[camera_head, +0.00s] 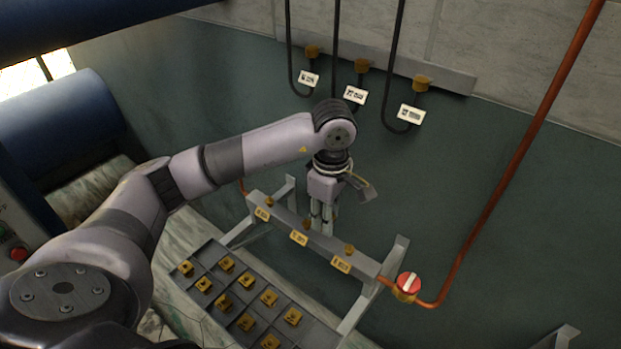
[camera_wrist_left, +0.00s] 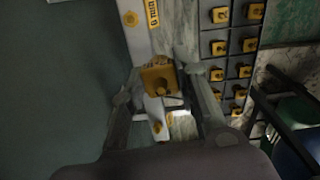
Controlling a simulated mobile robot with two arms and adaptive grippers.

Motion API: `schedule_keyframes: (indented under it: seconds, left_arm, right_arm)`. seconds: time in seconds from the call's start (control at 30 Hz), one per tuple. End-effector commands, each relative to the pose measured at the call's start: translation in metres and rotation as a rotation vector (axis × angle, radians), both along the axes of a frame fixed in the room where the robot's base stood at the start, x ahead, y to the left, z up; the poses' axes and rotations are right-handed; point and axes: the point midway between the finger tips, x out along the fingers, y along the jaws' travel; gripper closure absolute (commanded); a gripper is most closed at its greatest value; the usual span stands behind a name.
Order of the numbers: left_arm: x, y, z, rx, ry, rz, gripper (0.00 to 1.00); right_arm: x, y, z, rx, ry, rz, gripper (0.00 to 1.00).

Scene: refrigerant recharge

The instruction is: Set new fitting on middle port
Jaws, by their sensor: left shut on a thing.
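A grey manifold bar (camera_head: 325,243) on a stand carries three labelled brass ports. They are a left port (camera_head: 269,202), a middle port (camera_head: 306,225) and a right port (camera_head: 349,249). My left gripper (camera_head: 322,228) points down by the middle port, its fingers just right of it in the head view. In the left wrist view, the gripper (camera_wrist_left: 165,92) is shut on a square brass fitting (camera_wrist_left: 158,79), held over the bar. The fitting hides part of the bar, and I cannot tell whether it touches a port. My right gripper is out of view.
A grey compartment tray (camera_head: 215,254) with several brass fittings stands in front of the bar. Three black hoses with tagged brass ends (camera_head: 361,66) hang behind.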

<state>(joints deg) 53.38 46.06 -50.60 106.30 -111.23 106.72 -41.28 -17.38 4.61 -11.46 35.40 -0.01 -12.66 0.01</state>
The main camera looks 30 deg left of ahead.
Motion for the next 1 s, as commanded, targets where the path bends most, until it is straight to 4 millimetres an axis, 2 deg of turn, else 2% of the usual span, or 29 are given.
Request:
schedule_keyframes:
  seconds: [0.03, 0.1, 0.3, 0.5, 0.7, 1.0]
  left_arm:
    - [0.008, 0.008, 0.006, -0.001, 0.003, 0.15, 1.0]
    - [0.018, 0.019, 0.006, -0.001, 0.003, 0.374, 1.0]
    - [0.038, 0.052, 0.005, 0.001, 0.003, 0.967, 1.0]
    - [0.047, 0.075, 0.0, 0.002, 0.001, 1.354, 1.0]
    - [0.049, 0.083, -0.003, 0.001, 0.0, 1.488, 1.0]
    - [0.049, 0.083, -0.018, 0.001, 0.0, 1.491, 1.0]
  right_arm:
    - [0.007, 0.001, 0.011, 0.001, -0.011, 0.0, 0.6]
    - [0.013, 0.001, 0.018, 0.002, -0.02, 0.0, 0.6]
    - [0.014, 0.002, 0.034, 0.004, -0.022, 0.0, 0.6]
    - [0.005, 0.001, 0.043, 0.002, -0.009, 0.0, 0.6]
    - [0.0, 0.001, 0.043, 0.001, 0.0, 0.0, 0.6]
    - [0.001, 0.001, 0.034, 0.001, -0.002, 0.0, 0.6]
